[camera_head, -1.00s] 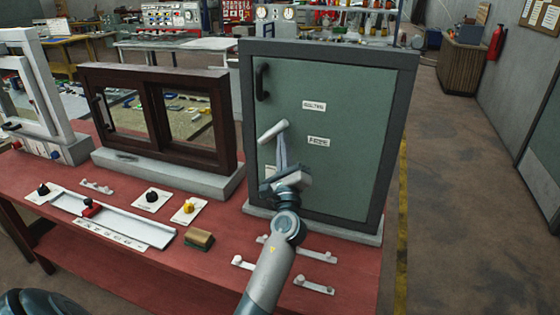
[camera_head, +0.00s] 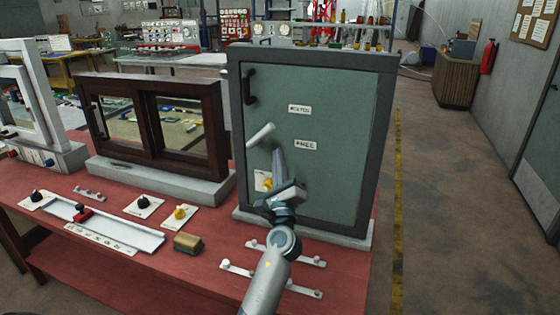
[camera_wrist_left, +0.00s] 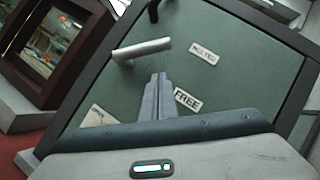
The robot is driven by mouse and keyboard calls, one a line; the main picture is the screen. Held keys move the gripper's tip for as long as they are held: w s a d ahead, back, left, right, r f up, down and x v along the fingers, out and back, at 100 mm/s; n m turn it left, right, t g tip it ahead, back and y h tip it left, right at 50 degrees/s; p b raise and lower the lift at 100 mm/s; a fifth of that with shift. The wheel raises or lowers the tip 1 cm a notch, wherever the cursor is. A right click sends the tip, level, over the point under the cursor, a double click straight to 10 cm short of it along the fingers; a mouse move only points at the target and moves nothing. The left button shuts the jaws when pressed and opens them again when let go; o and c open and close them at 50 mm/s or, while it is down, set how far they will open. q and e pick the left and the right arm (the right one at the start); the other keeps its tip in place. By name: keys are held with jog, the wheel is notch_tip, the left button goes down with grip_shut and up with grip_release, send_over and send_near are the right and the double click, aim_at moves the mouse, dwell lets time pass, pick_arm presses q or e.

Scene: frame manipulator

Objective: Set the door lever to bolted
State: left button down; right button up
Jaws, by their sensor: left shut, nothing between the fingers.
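The door lever (camera_head: 261,135) is a pale bar on the green door (camera_head: 345,120). It slants up to the right, toward the BOLTED label (camera_head: 299,109); the FREE label (camera_head: 305,145) is lower. My left gripper (camera_head: 277,154) is shut and empty, just below the lever's right end. In the left wrist view, its closed fingertips (camera_wrist_left: 158,78) point at the door beneath the lever (camera_wrist_left: 142,49), with a gap showing between them. The FREE label (camera_wrist_left: 187,99) is right of the fingers. My right gripper is not in view.
A dark handle (camera_head: 249,86) sits above the lever. A yellow knob (camera_head: 266,181) on a card is partly behind my gripper. A brown window frame (camera_head: 150,85) stands left. Knobs, a slider rail (camera_head: 115,229) and a small block (camera_head: 187,243) are on the red table.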

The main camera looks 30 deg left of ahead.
pick_arm(q)
jog(key=b+v, duration=0.3)
jog(key=v, duration=0.6)
jog(key=shift+s+d, duration=0.2)
jog(key=shift+d, duration=0.05)
dwell(0.4)
